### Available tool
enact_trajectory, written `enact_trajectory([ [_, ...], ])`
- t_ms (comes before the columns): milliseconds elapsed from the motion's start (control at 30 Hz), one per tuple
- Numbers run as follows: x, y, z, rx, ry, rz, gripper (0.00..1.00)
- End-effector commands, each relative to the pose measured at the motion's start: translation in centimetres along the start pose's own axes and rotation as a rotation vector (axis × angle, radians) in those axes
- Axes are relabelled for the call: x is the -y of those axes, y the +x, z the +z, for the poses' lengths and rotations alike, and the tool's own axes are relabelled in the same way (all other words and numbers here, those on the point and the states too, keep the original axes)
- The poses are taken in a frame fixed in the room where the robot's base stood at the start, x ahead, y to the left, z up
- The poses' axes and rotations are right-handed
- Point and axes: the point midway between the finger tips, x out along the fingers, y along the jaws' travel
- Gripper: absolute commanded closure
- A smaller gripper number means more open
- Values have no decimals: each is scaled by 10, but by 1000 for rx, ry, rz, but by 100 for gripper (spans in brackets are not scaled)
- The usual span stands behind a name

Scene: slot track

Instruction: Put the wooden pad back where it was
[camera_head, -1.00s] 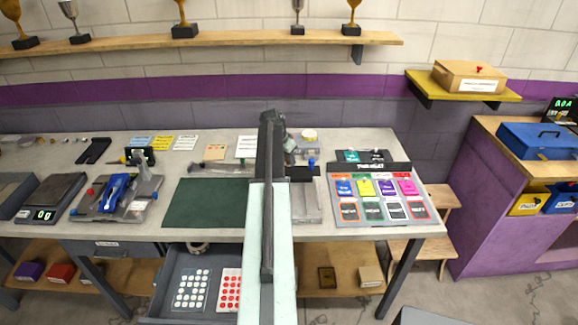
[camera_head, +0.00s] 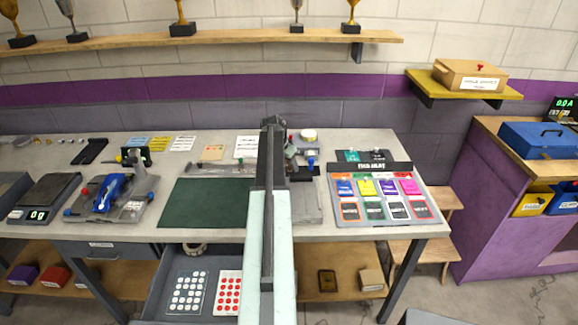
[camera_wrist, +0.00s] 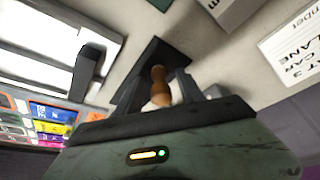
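In the wrist view a small turned wooden handle (camera_wrist: 160,88) stands between the two dark fingers of my gripper (camera_wrist: 162,84). A dark square plate (camera_wrist: 165,54) lies behind the handle and looks like the base of the wooden pad. The fingers appear closed on the handle, though their contact is partly in shadow. The piece seems to be above the pale bench top. In the head view my arm hides the gripper and the wooden pad.
The bench (camera_head: 340,235) carries a green mat (camera_head: 208,203), a board of coloured cards (camera_head: 382,196), a blue tool on a fixture (camera_head: 110,190) and a scale (camera_head: 45,198). An open drawer (camera_head: 160,285) holds dotted cards. A grey plate lies right of my arm.

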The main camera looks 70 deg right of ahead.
Motion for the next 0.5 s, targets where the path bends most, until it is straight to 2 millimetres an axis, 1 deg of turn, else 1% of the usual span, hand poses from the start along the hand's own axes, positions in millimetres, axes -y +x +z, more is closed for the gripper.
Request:
enact_trajectory([
  [167,0,-4,-1,0,0,0,54],
  [267,0,-14,-2,0,-1,0,54],
  [367,0,-32,-3,0,-1,0,54],
  [500,0,-64,-4,0,-2,0,54],
])
